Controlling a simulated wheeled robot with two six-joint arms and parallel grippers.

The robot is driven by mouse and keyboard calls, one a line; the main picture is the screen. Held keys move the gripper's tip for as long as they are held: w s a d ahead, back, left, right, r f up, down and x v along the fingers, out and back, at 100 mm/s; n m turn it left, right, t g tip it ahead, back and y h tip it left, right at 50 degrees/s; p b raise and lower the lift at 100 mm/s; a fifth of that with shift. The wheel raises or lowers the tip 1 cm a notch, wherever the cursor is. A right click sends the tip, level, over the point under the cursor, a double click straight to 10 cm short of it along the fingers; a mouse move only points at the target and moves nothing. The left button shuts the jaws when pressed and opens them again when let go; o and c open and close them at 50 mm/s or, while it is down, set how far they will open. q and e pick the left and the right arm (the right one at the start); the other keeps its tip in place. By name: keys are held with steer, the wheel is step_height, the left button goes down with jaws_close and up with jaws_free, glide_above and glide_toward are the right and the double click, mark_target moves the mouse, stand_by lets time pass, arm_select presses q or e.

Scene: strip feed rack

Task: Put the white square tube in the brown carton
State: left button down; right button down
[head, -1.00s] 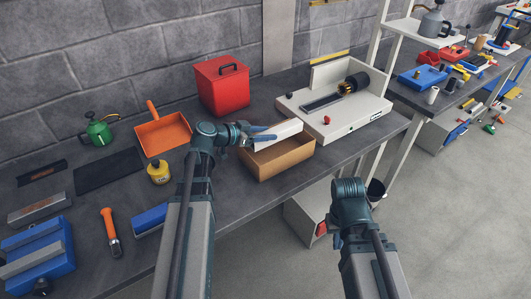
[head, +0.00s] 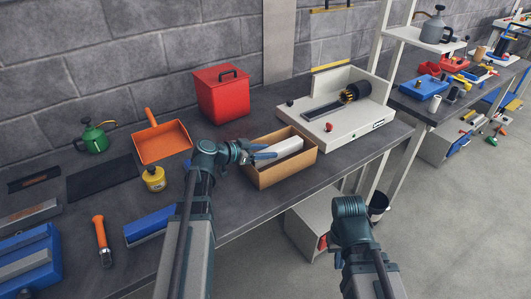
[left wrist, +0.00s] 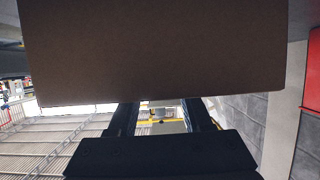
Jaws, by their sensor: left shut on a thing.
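The white square tube (head: 284,147) lies lengthwise within the opening of the brown carton (head: 290,172). Its lower part is hidden by the carton's front wall, so I cannot tell whether it touches the bottom. My left gripper (head: 264,155) reaches over the carton's left side and is shut on the tube's left end. In the left wrist view a large shaded brown surface (left wrist: 150,55) fills the upper part, above my gripper's dark fingers (left wrist: 158,115). My right arm's end (head: 345,235) hangs in front of the bench; its fingers cannot be made out.
A red lidded bin (head: 222,95) stands behind the carton. A white machine (head: 345,120) stands close on its right. The bench front beside the carton is clear.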

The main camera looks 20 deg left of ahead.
arm_select(q)
steer(key=shift+f+b, duration=0.4)
steer(key=shift+f, duration=0.05)
steer(key=shift+f, duration=0.2)
steer(key=shift+c, duration=1.6)
jaws_free()
steer(key=shift+r, duration=0.15)
steer(key=shift+r+p, duration=0.8)
steer(key=shift+r, duration=0.05)
steer(key=p+v, duration=0.4)
steer(key=v, duration=0.7)
steer(key=shift+s+a, duration=0.25)
steer(key=shift+s, duration=0.1)
